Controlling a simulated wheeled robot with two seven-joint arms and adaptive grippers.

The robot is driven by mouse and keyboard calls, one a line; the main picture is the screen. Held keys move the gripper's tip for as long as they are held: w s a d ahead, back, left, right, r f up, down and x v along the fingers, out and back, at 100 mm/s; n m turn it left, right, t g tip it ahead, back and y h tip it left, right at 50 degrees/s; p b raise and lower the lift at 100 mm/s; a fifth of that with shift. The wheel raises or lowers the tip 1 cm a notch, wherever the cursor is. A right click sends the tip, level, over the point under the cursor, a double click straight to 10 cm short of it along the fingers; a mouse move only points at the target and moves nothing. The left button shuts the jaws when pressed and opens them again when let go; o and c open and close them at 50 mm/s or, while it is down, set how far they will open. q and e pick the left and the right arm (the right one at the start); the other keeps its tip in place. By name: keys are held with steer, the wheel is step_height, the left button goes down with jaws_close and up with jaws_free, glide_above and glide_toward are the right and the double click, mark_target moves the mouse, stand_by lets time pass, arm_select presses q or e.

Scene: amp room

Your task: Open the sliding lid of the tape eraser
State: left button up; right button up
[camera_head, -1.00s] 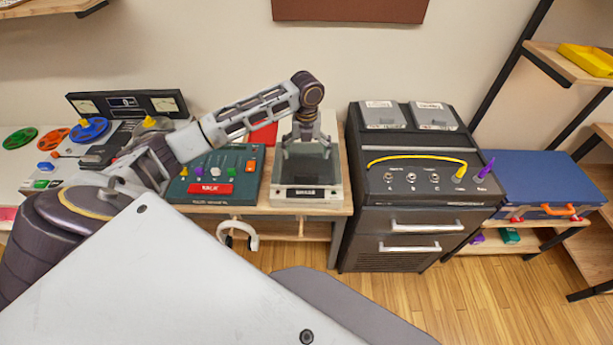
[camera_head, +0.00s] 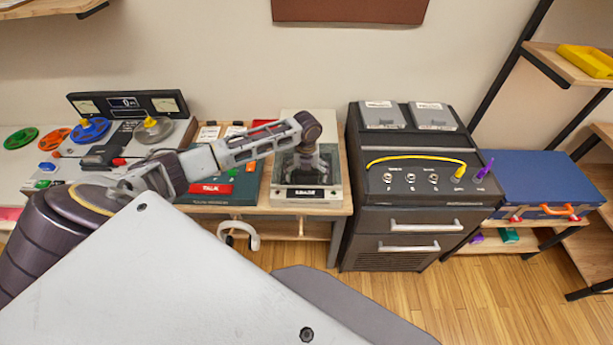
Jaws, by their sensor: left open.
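The tape eraser (camera_head: 334,194) is a pale box on the wooden bench, with a dark front label and a dark, see-through lid (camera_head: 329,177) on top. My left gripper (camera_head: 304,172) is open and points down over the lid, close to its surface. I cannot tell whether the fingers touch the lid. The wrist and fingers hide part of the lid and the back of the box. My right gripper is not in view.
A green control box (camera_head: 243,185) with a red label stands just left of the eraser, partly under my arm. A black cabinet (camera_head: 425,220) with a yellow cable (camera_head: 415,158) stands close on the right. A reel tape machine (camera_head: 140,103) is at far left.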

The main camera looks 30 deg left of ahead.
arm_select(q)
steer(key=shift+f, duration=0.3)
steer(key=c, duration=1.4)
steer(key=shift+s, duration=0.1)
